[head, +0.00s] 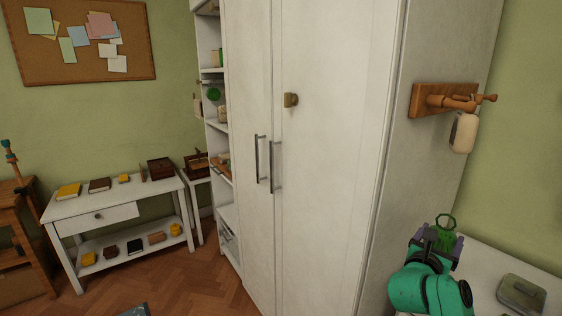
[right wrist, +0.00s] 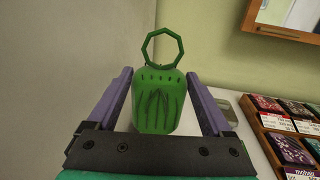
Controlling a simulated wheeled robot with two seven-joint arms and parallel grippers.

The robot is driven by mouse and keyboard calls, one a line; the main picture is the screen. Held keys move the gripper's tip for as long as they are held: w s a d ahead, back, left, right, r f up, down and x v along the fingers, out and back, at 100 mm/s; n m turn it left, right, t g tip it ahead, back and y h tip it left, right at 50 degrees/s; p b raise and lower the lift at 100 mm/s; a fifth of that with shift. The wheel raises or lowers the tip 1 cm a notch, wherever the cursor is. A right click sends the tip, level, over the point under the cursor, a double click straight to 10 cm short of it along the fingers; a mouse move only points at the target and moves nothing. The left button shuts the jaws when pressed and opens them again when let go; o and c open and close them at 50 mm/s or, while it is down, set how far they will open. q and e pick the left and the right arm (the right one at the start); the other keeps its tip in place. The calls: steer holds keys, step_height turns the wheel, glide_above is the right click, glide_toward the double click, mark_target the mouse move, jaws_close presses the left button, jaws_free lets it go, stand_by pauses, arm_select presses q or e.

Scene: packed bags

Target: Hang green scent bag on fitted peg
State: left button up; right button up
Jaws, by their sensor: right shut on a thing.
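The green scent bag (right wrist: 158,103) stands upright between the purple fingers of my right gripper (right wrist: 158,108) in the right wrist view, its octagonal ring loop pointing up. In the head view the green bag (head: 445,236) and its loop show above my right gripper (head: 440,246), at the lower right. A wooden peg (head: 462,102) sticks out from a wooden board (head: 418,100) on the white wardrobe's side, above and apart from the bag. A cream bag (head: 464,132) hangs at this peg. A small wooden knob or peg (head: 291,100) is on the wardrobe's front. My left gripper is not in view.
The white wardrobe (head: 330,170) fills the middle. A white surface (head: 480,270) at the lower right carries a grey-green tin (head: 521,293). The right wrist view shows a wooden tray (right wrist: 268,140) of patterned packets. A side table (head: 100,205) with books stands far left.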

steer(key=s+a+f+n+t+y, duration=0.2)
steer(key=s+a+f+y, duration=0.3)
steer(key=a+f, duration=0.3)
steer(key=s+a+f+n+t+y+p, duration=0.1)
steer(key=s+a+f+n+t+y, duration=0.2)
steer(key=s+a+f+n+y, duration=0.2)
steer(key=s+a+f, duration=0.2)
steer(key=a+f, duration=0.1)
steer(key=f, duration=0.1)
steer(key=shift+s+a+f, duration=0.15)
steer(key=shift+s+a, duration=0.1)
steer(key=shift+a, duration=0.15)
steer(key=s+a+y, duration=0.1)
steer(key=s, duration=0.1)
steer(key=s+a+n+y, duration=0.1)
steer(key=s+a, duration=0.1)
steer(key=s, duration=0.1)
steer(key=s+a+f+n+y, duration=0.1)
steer(key=s+a, duration=0.1)
steer(key=s, duration=0.1)
